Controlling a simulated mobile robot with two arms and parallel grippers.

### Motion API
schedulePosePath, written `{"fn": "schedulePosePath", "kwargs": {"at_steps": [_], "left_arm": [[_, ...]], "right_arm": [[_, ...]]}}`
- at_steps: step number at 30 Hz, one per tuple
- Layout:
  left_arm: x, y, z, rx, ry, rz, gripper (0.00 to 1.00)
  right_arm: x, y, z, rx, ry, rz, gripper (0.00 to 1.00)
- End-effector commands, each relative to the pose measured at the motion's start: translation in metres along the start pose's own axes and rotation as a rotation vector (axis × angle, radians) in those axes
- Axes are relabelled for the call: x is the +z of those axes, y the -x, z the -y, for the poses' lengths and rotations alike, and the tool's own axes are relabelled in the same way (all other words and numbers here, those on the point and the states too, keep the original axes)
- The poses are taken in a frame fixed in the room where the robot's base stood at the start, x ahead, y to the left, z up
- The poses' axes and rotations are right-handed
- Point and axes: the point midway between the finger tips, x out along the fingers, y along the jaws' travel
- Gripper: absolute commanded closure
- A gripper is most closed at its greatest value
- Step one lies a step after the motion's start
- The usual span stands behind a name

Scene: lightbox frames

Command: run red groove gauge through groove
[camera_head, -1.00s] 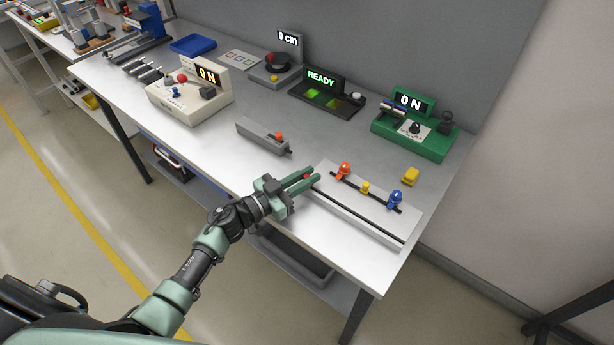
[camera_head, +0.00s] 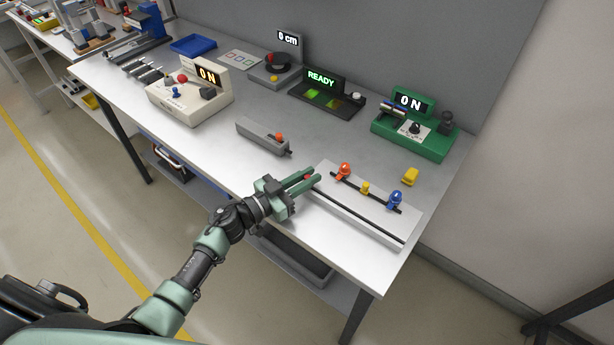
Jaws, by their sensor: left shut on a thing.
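The light grey block (camera_head: 338,205) lies at the front right of the bench, with a long dark groove (camera_head: 358,217) along its front part. My left gripper (camera_head: 312,179) is at the block's left end, shut on a small red piece (camera_head: 307,177), apparently the red groove gauge. The fingers mostly hide it, and I cannot tell how it sits in the groove. An orange-red knobbed piece (camera_head: 344,170), a small yellow one (camera_head: 365,187) and a blue one (camera_head: 396,198) stand in a row along the block's back slot. My right gripper is not in view.
A grey bar with an orange knob (camera_head: 263,136) lies left of the block. A yellow piece (camera_head: 410,176) lies behind it. A green device (camera_head: 420,140), a black READY device (camera_head: 327,97) and a cream device (camera_head: 190,98) stand farther back. The bench's front edge is close below my gripper.

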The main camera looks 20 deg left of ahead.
Motion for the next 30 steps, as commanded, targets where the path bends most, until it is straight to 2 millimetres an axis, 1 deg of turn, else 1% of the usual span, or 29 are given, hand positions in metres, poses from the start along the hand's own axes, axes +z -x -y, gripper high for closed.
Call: {"fn": "schedulePosePath", "kwargs": {"at_steps": [5,8,14,15,21,24,27,30], "left_arm": [[-0.003,-0.006,-0.025,0.004,0.004,0.001,1.0],[-0.004,-0.012,-0.048,0.004,0.006,0.001,1.0],[-0.003,-0.028,-0.108,0.004,0.008,0.002,1.0],[-0.003,-0.031,-0.121,0.005,0.008,0.001,1.0],[-0.001,-0.046,-0.177,0.004,0.007,0.0,1.0],[0.0,-0.053,-0.2,0.003,0.007,-0.001,1.0],[0.0,-0.058,-0.218,0.003,0.005,0.0,1.0],[0.0,-0.061,-0.231,0.002,0.005,-0.001,1.0]], "right_arm": [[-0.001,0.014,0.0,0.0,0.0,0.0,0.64],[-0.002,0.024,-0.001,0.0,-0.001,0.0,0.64],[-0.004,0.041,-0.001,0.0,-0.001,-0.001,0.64],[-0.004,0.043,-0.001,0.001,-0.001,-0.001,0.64],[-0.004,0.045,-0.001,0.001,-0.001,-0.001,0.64],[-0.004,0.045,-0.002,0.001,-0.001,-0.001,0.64],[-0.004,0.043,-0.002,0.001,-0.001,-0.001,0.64],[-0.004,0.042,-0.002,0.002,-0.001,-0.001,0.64]]}}
